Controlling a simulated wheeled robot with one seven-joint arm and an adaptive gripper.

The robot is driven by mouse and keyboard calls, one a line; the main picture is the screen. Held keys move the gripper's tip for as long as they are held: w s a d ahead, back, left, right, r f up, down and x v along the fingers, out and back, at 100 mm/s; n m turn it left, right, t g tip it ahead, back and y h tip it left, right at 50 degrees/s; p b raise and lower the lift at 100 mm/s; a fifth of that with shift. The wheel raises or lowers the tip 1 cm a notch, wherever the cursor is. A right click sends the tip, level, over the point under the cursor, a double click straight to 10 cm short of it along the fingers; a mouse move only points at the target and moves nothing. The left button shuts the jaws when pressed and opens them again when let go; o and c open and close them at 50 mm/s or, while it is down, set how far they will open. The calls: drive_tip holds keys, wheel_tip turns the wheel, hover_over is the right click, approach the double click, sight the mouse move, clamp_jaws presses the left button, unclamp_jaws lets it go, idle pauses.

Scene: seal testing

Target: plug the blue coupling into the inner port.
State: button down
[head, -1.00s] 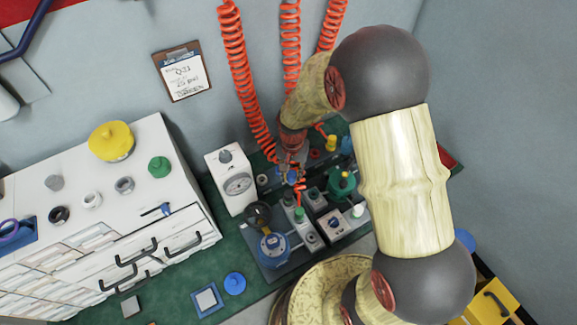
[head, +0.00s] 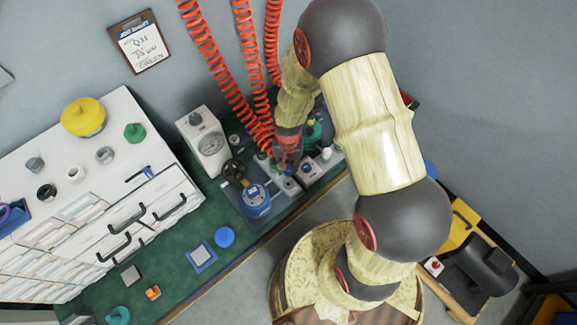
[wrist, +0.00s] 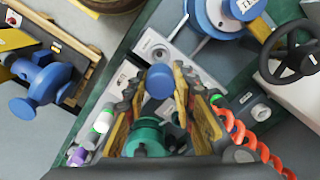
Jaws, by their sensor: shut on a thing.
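My gripper (wrist: 162,100) is shut on the blue coupling (wrist: 160,81), whose rounded blue end shows between the fingers in the wrist view. In the head view my gripper (head: 288,157) is above the test fixture, and the coupling is hidden there. A pale grey block with a round port (wrist: 160,51) lies just beyond the coupling in the wrist view. Another pale block (wrist: 119,78) stands to its left, partly covered by a finger. I cannot tell which port is the inner one, or whether the coupling touches a port.
A blue regulator (head: 256,200) with a black handwheel (head: 234,170) and a white gauge box (head: 204,143) stand close left of the gripper. A green fitting (wrist: 147,139) is under the fingers. Orange coiled hoses (head: 208,62) hang behind. Green bench (head: 190,283) is partly free in front.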

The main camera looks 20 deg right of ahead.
drive_tip(key=shift+s+f+b, duration=0.15)
drive_tip(key=shift+f+b, duration=0.15)
drive_tip(key=shift+f, duration=0.15)
drive_tip(key=shift+f+b, duration=1.6)
drive_tip(key=shift+f, duration=0.5)
drive_tip(key=shift+f+b, duration=0.7)
drive_tip(key=shift+f, duration=0.7)
drive_tip(key=c, duration=1.4)
unclamp_jaws()
wheel_tip(320, 180, up, 12)
drive_tip(key=shift+r, duration=0.1)
